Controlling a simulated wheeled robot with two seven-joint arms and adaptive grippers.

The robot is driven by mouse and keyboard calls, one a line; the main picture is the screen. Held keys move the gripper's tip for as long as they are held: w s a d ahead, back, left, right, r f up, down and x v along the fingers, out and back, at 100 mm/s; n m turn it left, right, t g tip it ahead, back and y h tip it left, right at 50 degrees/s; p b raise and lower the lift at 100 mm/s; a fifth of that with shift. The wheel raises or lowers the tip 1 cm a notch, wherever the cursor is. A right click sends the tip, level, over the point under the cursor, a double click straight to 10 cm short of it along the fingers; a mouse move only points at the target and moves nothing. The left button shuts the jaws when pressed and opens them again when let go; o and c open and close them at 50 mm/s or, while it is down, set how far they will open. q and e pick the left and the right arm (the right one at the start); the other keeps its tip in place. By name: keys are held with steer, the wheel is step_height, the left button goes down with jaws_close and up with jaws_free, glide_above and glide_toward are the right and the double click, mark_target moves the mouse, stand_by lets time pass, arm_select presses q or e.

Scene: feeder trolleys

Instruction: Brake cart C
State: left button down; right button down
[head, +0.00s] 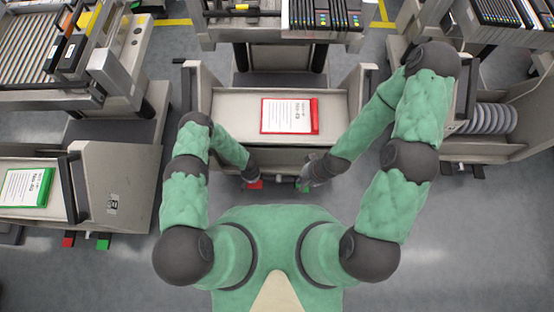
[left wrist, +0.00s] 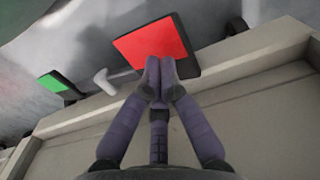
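The middle cart (head: 230,103) stands in front of me; its letter is not visible. At its near foot are a red pedal (head: 254,185) and a green pedal (head: 304,186). My left gripper (head: 250,176) is at the red pedal. In the left wrist view its fingertips (left wrist: 160,76) are together, with nothing between them, overlapping the lower edge of the red pedal (left wrist: 150,48). I cannot tell whether they touch it. The green pedal (left wrist: 54,84) shows at the left there. My right gripper (head: 309,178) is low beside the green pedal; its fingers are too small to read.
A red-framed card (head: 289,116) lies on the middle cart. The left cart (head: 115,190), marked with a letter like B, has a green-framed card (head: 27,188) and its own red (head: 68,240) and green (head: 103,241) pedals. Another cart (head: 500,147) with grey coils stands right.

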arm_select(q)
steer(key=shift+f, duration=0.1)
stand_by(0.4)
steer(key=shift+f, duration=3)
steer(key=shift+r+p, duration=2.55)
steer(key=shift+r, duration=2.55)
